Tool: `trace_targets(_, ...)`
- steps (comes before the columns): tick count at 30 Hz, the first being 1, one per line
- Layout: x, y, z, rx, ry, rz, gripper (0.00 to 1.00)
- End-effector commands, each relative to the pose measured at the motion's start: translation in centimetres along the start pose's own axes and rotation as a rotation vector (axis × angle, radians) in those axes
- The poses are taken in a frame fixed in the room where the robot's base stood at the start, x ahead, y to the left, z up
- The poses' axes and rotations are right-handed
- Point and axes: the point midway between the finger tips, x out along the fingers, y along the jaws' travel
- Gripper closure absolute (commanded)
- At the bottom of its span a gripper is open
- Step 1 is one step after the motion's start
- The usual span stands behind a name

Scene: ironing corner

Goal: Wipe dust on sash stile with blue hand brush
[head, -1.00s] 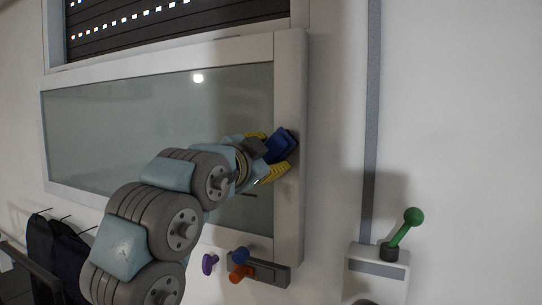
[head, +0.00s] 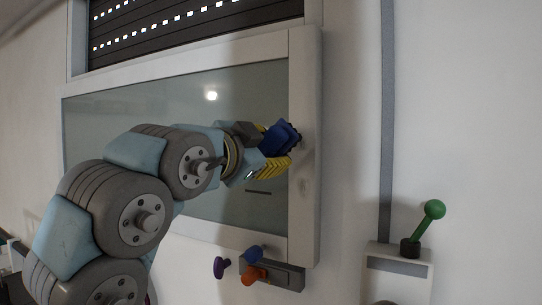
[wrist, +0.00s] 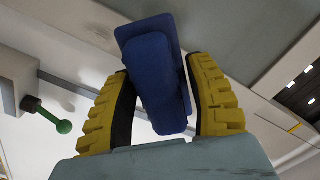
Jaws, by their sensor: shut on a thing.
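The sash stile (head: 304,215) is the pale upright right-hand member of the glazed sash in the head view. My gripper (head: 270,152) is shut on the blue hand brush (head: 280,136). The brush's far end overlaps the stile's left part; whether it touches cannot be told. In the wrist view the brush (wrist: 158,85) stands between the two yellow fingers of my gripper (wrist: 160,70), its wide head towards the pale frame. The brush's working face is hidden. A faint grey mark (head: 304,186) shows on the stile below the brush; I cannot tell if it is dust.
Below the sash are a grey handle plate (head: 285,275), with blue (head: 253,253), orange (head: 254,275) and purple (head: 221,267) knobs. A green-knobbed lever (head: 433,210) stands on a white box (head: 398,262) at right. A dark shutter (head: 190,28) is above. Wall between stile and grey strip is clear.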

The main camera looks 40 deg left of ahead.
Motion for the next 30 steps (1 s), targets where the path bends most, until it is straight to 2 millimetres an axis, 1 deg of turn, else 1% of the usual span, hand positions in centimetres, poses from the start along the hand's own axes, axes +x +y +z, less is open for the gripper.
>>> trace_targets(8,-0.2,0.0,0.0,0.0,0.001,-0.001,0.83)
trace_targets(20,-2.9,0.1,0.1,0.001,0.001,-0.002,0.83)
trace_targets(27,-3.0,-0.1,0.0,0.0,0.001,0.0,0.83)
trace_targets(28,-3.0,0.0,0.0,0.0,0.001,0.0,0.5)
trace_targets(29,-3.0,-0.1,0.0,0.0,0.001,0.0,0.58)
trace_targets(30,-3.0,-0.1,0.0,0.0,0.001,-0.001,0.7)
